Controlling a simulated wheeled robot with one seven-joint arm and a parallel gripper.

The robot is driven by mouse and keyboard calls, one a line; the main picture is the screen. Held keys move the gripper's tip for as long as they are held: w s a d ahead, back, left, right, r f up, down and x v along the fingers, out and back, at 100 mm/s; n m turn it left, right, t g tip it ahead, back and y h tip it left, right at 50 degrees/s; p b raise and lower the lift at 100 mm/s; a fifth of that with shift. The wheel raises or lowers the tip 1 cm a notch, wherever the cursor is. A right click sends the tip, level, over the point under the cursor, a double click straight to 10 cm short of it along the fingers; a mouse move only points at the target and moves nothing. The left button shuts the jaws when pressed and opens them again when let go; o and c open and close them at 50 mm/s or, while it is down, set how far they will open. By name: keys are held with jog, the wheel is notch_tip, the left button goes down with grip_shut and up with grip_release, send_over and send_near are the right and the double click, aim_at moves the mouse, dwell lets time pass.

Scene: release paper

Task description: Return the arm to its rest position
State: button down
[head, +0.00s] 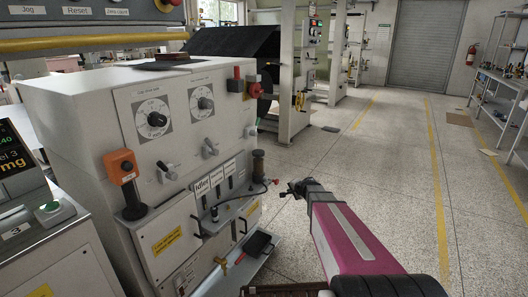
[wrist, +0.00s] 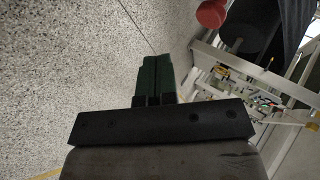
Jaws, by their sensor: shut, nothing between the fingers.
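My arm reaches forward from the lower right of the head view, a magenta link with a grey strip. My gripper (head: 285,191) is at its far end, small and dark, over the open floor to the right of the grey machine cabinet (head: 85,110). In the wrist view my gripper (wrist: 157,60) shows its dark green fingers side by side, shut with nothing between them. The fingers appear apart from any object.
Speckled floor (head: 390,170) with yellow lines is clear to the right. A metal shelf (head: 500,90) stands at the far right. A grey shutter (head: 427,45) is at the back.

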jog(key=s+r+n+g+h, duration=0.1)
jog(key=s+n+g+h, duration=0.3)
jog(key=s, duration=2.6)
jog(key=n+g, duration=0.5)
jog(key=n, duration=0.1)
jog(key=shift+h, duration=0.4)
